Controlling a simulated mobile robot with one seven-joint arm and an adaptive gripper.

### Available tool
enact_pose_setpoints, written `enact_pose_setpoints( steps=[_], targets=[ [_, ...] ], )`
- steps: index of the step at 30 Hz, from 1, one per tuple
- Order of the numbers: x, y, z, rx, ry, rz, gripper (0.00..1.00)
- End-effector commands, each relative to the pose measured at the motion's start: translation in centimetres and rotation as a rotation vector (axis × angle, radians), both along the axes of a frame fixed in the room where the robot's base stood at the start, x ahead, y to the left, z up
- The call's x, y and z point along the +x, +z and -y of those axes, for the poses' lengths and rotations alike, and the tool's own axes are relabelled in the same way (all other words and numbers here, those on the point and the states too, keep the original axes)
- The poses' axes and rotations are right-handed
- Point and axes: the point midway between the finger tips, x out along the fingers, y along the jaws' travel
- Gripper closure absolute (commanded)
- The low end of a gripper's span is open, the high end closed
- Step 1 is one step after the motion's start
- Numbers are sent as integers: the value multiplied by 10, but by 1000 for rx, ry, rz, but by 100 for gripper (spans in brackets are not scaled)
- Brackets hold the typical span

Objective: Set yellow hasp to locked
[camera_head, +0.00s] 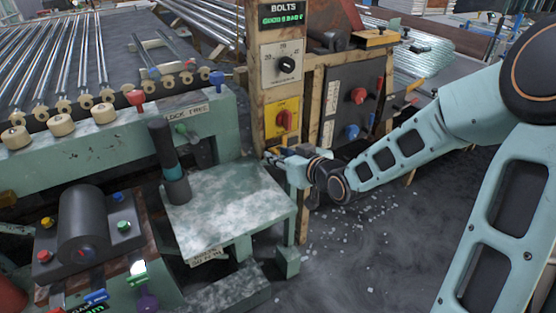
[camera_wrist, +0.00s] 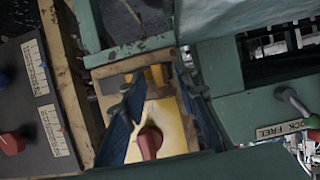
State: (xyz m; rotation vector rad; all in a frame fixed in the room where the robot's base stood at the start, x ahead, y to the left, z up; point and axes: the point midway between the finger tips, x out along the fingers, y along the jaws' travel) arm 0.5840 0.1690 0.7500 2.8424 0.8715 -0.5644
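A small yellow piece, which looks like the yellow hasp (camera_wrist: 157,75), sits on the wooden post between my fingertips in the wrist view. In the head view only a bit of yellow shows beside my gripper (camera_head: 284,157), so I cannot tell the hasp's position. My gripper (camera_wrist: 156,88) is open in the wrist view, with its two dark blue fingers apart around the yellow area. I cannot tell whether they touch it. A yellow plate with a red knob (camera_head: 285,120) is just above my gripper on the post; it also shows in the wrist view (camera_wrist: 150,143).
A dark panel with red and blue knobs (camera_head: 355,97) is right of the post. A dial (camera_head: 286,64) is above. A green-topped table (camera_head: 225,205) stands left below, near a lever (camera_head: 186,132) under a label. Open floor with scattered bits lies below my arm.

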Motion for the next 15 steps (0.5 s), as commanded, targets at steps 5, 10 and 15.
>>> enact_pose_setpoints(
  steps=[5, 10, 15],
  targets=[
    [7, -4, -4, 0, -1, 0, 72],
    [7, -3, -4, 0, -1, -1, 72],
    [7, -3, -4, 0, -1, -1, 85]
  ],
)
